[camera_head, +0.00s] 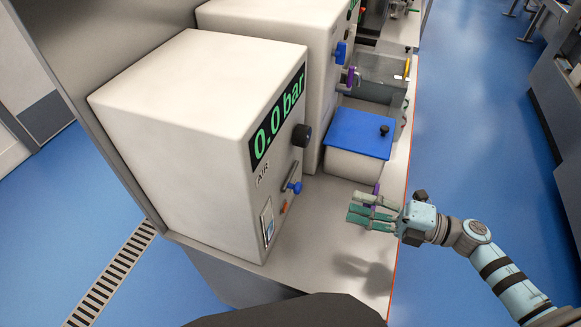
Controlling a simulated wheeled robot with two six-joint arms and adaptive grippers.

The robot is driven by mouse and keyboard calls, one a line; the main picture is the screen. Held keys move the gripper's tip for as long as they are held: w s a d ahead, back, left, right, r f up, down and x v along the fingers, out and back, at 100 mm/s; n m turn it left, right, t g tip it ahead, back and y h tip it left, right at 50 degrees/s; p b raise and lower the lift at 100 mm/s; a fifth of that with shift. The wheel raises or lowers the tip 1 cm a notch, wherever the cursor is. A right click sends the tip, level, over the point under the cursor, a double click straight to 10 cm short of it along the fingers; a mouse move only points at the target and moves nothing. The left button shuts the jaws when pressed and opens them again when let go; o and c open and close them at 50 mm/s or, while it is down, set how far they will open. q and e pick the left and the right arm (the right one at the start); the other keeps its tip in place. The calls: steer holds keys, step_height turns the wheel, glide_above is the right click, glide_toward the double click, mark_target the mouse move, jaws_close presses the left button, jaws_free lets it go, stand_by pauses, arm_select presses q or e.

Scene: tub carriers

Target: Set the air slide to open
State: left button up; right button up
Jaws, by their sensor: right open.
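The white air unit (190,140) stands on the counter at centre left, with a green "0.0 bar" readout (277,118) and an "AIR" label (263,174) on its front. Below the black knob (301,135) is a small blue lever (294,186) with an orange part (284,207) under it. Lower on the front is a pale framed switch plate (267,223); I cannot tell its setting or which part is the air slide. My right gripper (353,211) is open, above the counter, right of the unit's front, fingers pointing left and apart from it. My left gripper is out of view.
A blue-lidded white tub (358,136) stands behind my right gripper, with a clear-sided box (378,78) beyond. A second white unit (275,25) stands behind the first. A small purple piece (375,188) shows by the gripper. The counter (318,232) is bare before the air unit.

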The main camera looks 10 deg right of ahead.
steer(key=x, duration=0.2)
steer(key=p, duration=0.1)
glide_toward(298, 188)
steer(key=x, duration=0.4)
steer(key=shift+w+f, duration=0.2)
steer(key=x, duration=0.5)
steer(key=shift+w+f+p, duration=0.35)
steer(key=shift+p, duration=0.05)
steer(key=shift+w+a, duration=0.15)
steer(key=shift+a, duration=0.1)
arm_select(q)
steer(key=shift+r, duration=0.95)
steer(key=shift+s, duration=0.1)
arm_select(e)
jaws_close()
